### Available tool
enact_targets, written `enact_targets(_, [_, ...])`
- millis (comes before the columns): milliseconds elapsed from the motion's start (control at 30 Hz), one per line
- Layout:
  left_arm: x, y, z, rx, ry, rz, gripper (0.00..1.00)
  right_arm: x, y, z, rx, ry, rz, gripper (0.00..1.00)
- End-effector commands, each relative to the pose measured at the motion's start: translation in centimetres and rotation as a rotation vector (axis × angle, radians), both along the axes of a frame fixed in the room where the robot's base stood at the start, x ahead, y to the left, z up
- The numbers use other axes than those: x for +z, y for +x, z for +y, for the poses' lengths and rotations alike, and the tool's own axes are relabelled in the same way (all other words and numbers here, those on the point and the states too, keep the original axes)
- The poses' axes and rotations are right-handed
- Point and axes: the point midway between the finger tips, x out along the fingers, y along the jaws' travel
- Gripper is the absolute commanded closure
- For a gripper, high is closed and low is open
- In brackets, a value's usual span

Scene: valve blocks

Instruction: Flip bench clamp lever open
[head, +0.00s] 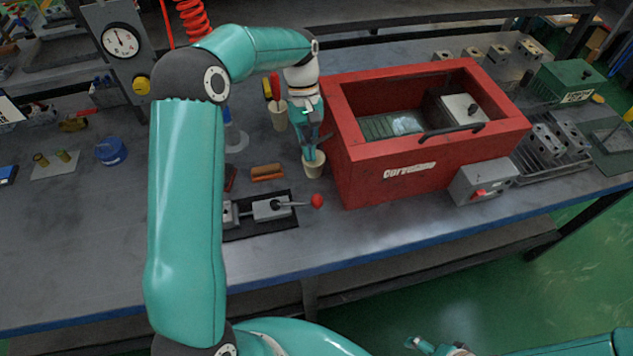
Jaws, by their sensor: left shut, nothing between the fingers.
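The bench clamp (268,209) sits on a dark base plate near the front of the bench, partly hidden behind my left arm. Its lever (292,204) lies low and points right, ending in a red ball knob (317,201). My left gripper (312,155) points down with its fingers shut and empty, above and behind the knob. Its fingertips overlap a small cream cup (314,168) in the picture; I cannot tell whether they touch. Part of my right gripper (424,345) shows at the bottom edge, too cut off to judge its fingers.
A large red box (365,182) stands just right of the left gripper. A grey switch box (484,184) is at its front. An orange-brown block (267,173) lies behind the clamp, and a cup with tools (278,117) stands further back.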

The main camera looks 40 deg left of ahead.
Motion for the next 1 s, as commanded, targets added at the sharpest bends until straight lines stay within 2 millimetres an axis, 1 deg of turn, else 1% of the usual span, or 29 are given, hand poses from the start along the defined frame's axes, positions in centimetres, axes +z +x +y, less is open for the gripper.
enact_targets(100, [-2.4, -0.9, -0.8, -0.001, -0.002, 0.007, 1.00, 0.4, 0.0, 0.0, 0.000, 0.000, 0.000, 0.15])
enact_targets(200, [-4.3, -1.4, -1.3, 0.000, -0.002, 0.006, 1.00, 0.8, 0.0, 0.0, 0.000, 0.000, 0.000, 0.15])
enact_targets(267, [-5.2, -1.7, -1.7, -0.001, -0.001, 0.005, 1.00, 1.0, 0.0, 0.0, 0.000, 0.000, 0.000, 0.15])
enact_targets(300, [-4.8, -2.1, -2.2, -0.002, -0.001, 0.001, 1.00, 1.3, 0.0, 0.0, 0.000, 0.000, 0.000, 0.15])
enact_targets(400, [-4.8, -3.0, -3.2, -0.001, -0.001, 0.002, 1.00, 1.6, 0.0, 0.0, 0.000, 0.000, 0.000, 0.15])
enact_targets(533, [-4.9, -3.7, -4.0, -0.001, -0.001, 0.000, 1.00, 1.9, 0.0, 0.0, 0.000, 0.000, 0.000, 0.15])
enact_targets(700, [-5.0, -4.1, -4.5, -0.001, 0.000, 0.000, 1.00, 2.0, 0.0, 0.0, 0.000, 0.000, 0.000, 0.15])
enact_targets(933, [-5.0, -4.1, -4.5, -0.001, 0.000, 0.000, 1.00, 1.9, 0.0, 0.0, 0.000, 0.000, 0.000, 0.15])
enact_targets(967, [-5.0, -4.0, -5.4, -0.008, -0.001, 0.000, 1.00, 1.9, 0.1, -0.1, -0.004, 0.000, -0.001, 0.15])
enact_targets(1000, [-5.0, -4.1, -4.9, -0.002, 0.000, 0.000, 1.00, 1.9, 0.0, 0.0, 0.001, 0.000, 0.000, 0.15])
